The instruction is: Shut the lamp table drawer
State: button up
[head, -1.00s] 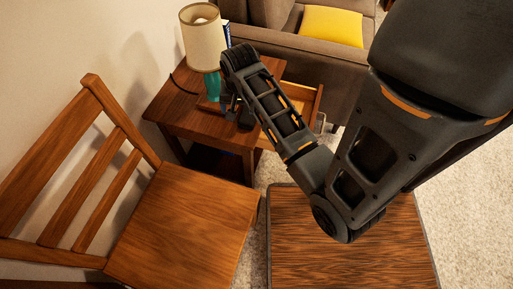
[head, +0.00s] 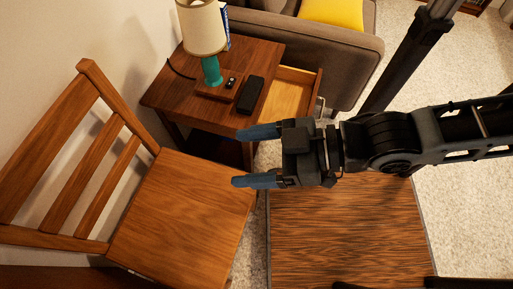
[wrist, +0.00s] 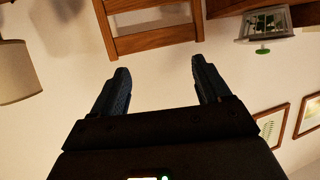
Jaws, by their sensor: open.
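The lamp table (head: 228,62) is a dark wooden side table at the upper middle of the head view. Its drawer (head: 290,98) is pulled out on the table's right side, showing a light wooden inside that looks empty. A metal handle (head: 321,106) shows on the drawer front. My gripper (head: 256,157) is open and empty, its blue fingers pointing left, in front of the table and apart from the drawer. In the wrist view my gripper (wrist: 160,80) also shows open, with nothing between the fingers. The lamp table is not clearly visible there.
A lamp (head: 208,45), a small tray (head: 222,90) and a black phone-like object (head: 251,95) are on the table. A wooden chair (head: 180,215) stands at left, a sofa (head: 345,65) behind the drawer. A striped wooden surface (head: 345,240) lies below my gripper.

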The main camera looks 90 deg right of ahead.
aim_at(293, 92)
jog(key=k+z, duration=0.35)
jog(key=k, duration=0.2)
jog(key=k+l+z, duration=0.2)
jog(key=k+z, duration=0.15)
jog(key=k, duration=0.15)
jog(key=k+l+z, duration=0.4)
jog(key=k+j+z, duration=0.1)
jog(key=k+j, duration=0.1)
jog(key=k, duration=0.05)
